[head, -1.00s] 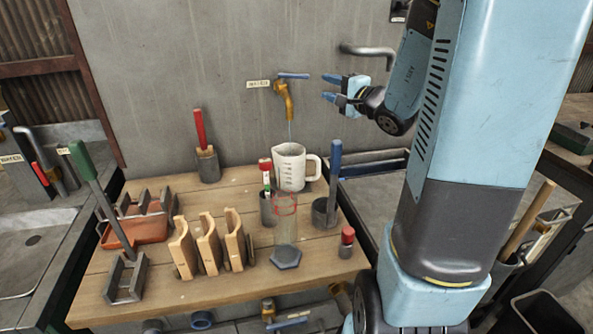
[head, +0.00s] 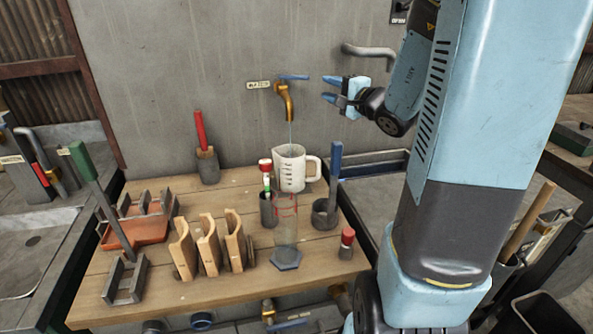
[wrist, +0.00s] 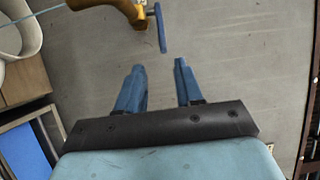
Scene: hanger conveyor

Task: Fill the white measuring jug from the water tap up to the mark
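The white measuring jug (head: 291,172) stands upright on the wooden bench under the brass water tap (head: 284,100), its handle to the right. A thin stream of water (head: 291,134) runs from the spout into the jug. The water level inside cannot be made out. The tap's blue lever (head: 294,77) points right. My gripper (head: 328,89) is open and empty, to the right of the lever and apart from it. In the wrist view its two blue fingers (wrist: 160,68) are spread, with the tap lever (wrist: 160,28) just beyond them and the jug's edge (wrist: 12,35) at upper left.
A clear cylinder with red rings (head: 286,215) stands in front of the jug. A blue-handled tool in a cup (head: 335,170) stands close right of it. Wooden holders (head: 209,240), a red-handled tool (head: 201,130) and an orange tray (head: 140,231) are further left. A grey wall pipe (head: 368,50) is above my gripper.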

